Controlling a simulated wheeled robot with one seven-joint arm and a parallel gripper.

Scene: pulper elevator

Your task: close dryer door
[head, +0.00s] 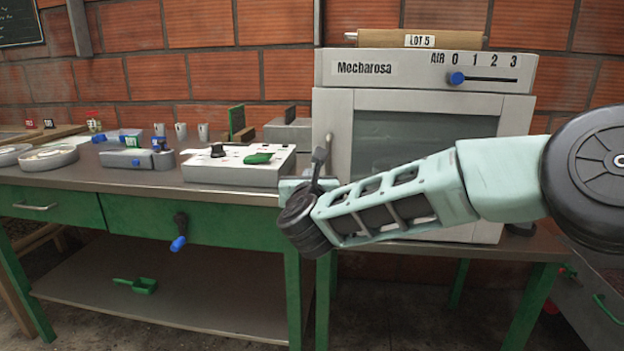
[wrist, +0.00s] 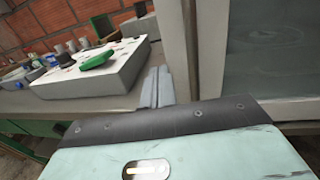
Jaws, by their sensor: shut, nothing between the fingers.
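The dryer is the pale box marked Mecharosa (head: 365,69). Its door (head: 341,125) has a pale frame around a dark glass pane (head: 400,135). The door is almost flush with the box front; I cannot tell whether a small gap is left. The wrist view shows the door frame (wrist: 209,50) close on the right. My gripper (wrist: 157,88) is shut and empty, its grey fingers together just left of the dryer.
A white device with a green knob (head: 238,166) stands left of my gripper on the green bench (head: 120,194). A blue-tipped crank (head: 180,232) sticks out of the bench front. Brick wall stands behind.

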